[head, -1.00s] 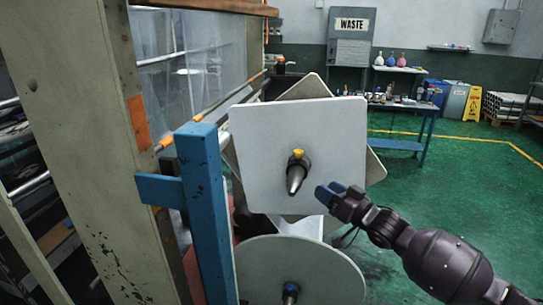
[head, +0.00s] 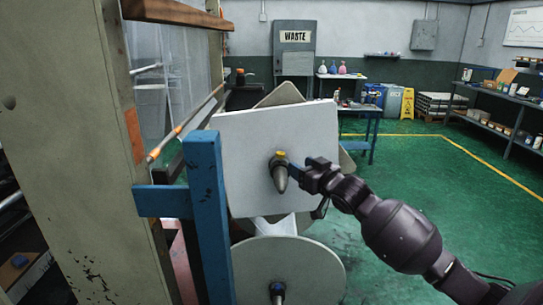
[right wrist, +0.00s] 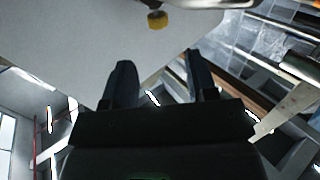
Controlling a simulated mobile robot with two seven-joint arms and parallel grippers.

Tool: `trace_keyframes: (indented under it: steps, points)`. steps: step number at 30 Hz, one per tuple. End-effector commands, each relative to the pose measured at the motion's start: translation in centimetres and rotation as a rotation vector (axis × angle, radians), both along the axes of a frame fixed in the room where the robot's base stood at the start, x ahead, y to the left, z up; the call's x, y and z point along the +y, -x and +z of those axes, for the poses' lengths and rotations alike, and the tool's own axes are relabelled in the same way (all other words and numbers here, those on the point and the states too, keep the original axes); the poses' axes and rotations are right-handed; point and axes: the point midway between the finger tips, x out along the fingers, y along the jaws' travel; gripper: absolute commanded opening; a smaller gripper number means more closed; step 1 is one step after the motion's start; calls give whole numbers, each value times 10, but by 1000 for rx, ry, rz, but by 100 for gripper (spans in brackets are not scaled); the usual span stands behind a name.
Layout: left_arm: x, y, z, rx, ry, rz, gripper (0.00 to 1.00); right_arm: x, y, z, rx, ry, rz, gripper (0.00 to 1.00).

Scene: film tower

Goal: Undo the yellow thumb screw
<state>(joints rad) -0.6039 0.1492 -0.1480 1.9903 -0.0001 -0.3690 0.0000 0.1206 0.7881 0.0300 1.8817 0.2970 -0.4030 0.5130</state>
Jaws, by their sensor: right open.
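The yellow thumb screw (head: 281,154) sits on top of a dark conical spindle end (head: 280,175) at the middle of a square white plate (head: 240,130). In the right wrist view the yellow thumb screw (right wrist: 157,20) shows near the top, beyond the fingertips and between their lines. My right gripper (head: 295,170) is just right of the spindle end in the head view. Its two fingers (right wrist: 160,75) are apart with nothing between them. Whether a finger touches the spindle cannot be told. My left gripper is not in view.
A round white disc (head: 310,265) with a blue-topped spindle (head: 277,289) stands below. A blue post (head: 207,220) rises close on the left. Green floor (head: 440,170) is open on the right. A blue workbench (head: 365,112) stands behind.

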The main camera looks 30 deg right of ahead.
Motion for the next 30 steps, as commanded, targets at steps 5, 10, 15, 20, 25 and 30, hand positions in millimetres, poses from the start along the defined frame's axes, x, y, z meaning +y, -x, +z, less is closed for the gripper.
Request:
trace_keyframes:
  steps: [5, 10, 15, 20, 25, 30]
  points:
    - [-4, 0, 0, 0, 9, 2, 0, 1, -15, 1, -2, 3, 2, 52]
    - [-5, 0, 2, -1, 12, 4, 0, 2, -41, 1, -2, 3, 2, 52]
    - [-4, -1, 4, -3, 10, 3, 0, 4, -68, 1, -2, 2, 2, 52]
    - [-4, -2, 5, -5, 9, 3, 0, 5, -89, 1, -2, 2, 2, 52]
    - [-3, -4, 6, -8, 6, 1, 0, 5, -102, 0, -1, 2, 2, 52]
    - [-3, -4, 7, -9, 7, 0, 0, 6, -107, 0, -2, 3, 3, 52]
